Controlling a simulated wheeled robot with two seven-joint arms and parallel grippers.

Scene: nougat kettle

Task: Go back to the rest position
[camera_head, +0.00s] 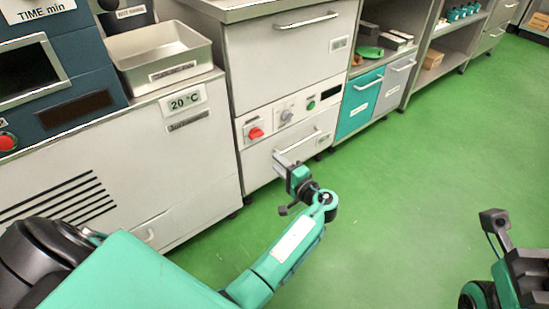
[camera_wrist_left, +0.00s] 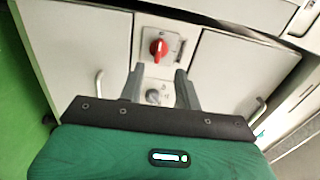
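My left gripper (camera_head: 283,158) is in front of the lower drawer of the grey cabinet, close to its bar handle (camera_head: 303,142) in the head view. In the left wrist view its two grey fingers (camera_wrist_left: 160,82) stand apart with nothing held between them. A dark round knob (camera_wrist_left: 153,96) on the cabinet panel shows in the gap, behind the fingers. I cannot tell whether the gripper touches the cabinet.
The cabinet panel carries a red knob (camera_head: 256,133), also visible in the left wrist view (camera_wrist_left: 158,47). A metal tray (camera_head: 165,55) sits on the left counter. A teal drawer (camera_head: 358,103) and shelves (camera_head: 450,50) stand further right. The green floor (camera_head: 420,170) is clear.

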